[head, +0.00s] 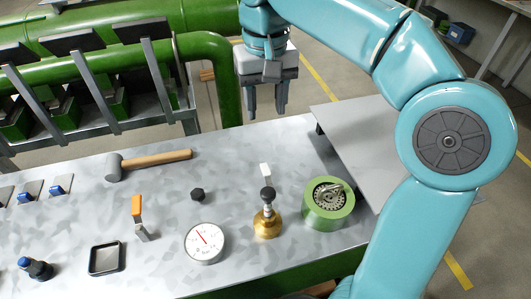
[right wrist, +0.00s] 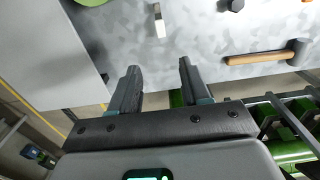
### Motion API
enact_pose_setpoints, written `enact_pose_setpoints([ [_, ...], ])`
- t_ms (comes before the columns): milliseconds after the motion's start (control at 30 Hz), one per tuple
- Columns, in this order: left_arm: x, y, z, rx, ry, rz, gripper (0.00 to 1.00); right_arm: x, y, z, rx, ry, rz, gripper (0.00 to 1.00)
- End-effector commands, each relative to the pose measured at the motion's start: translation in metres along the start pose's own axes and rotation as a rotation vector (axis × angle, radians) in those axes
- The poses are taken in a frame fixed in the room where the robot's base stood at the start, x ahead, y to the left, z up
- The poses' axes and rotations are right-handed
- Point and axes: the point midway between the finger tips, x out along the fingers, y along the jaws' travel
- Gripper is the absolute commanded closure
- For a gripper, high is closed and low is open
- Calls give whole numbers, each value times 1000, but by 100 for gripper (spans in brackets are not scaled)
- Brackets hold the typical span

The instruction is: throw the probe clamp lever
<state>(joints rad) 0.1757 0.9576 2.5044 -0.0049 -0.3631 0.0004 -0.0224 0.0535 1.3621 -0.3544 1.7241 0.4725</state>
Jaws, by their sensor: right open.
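I cannot tell for certain which part is the probe clamp lever. One upright lever has an orange handle (head: 137,206) on a small metal foot, left of the gauge in the head view. A brass fitting (head: 267,224) with a black ball knob (head: 268,195) stands right of the gauge. A pale upright tab (head: 264,172) shows just behind that knob; a pale tab also shows in the right wrist view (right wrist: 159,22). My right gripper (head: 267,100) is open and empty, above the bench's far edge and behind these parts; its spread fingers show in the wrist view (right wrist: 159,70). My left gripper is out of view.
The grey bench (head: 160,200) also carries a mallet (head: 150,161), a dark hex nut (head: 198,195), a dial gauge (head: 205,243), a black square tray (head: 104,258) and a green round housing (head: 328,200). Green pipes (head: 215,75) and slanted bars stand behind.

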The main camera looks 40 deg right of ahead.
Motion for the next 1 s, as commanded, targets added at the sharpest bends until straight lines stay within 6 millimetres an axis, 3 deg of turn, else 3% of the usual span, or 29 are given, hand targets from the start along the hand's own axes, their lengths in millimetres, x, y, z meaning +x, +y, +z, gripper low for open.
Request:
enact_pose_setpoints([
  [167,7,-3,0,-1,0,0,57,17,0,5,-1,-2,1,53],
  [700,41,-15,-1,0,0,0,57,138,1,7,0,-3,1,53],
  [1000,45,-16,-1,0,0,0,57,163,1,4,0,0,-1,53],
])
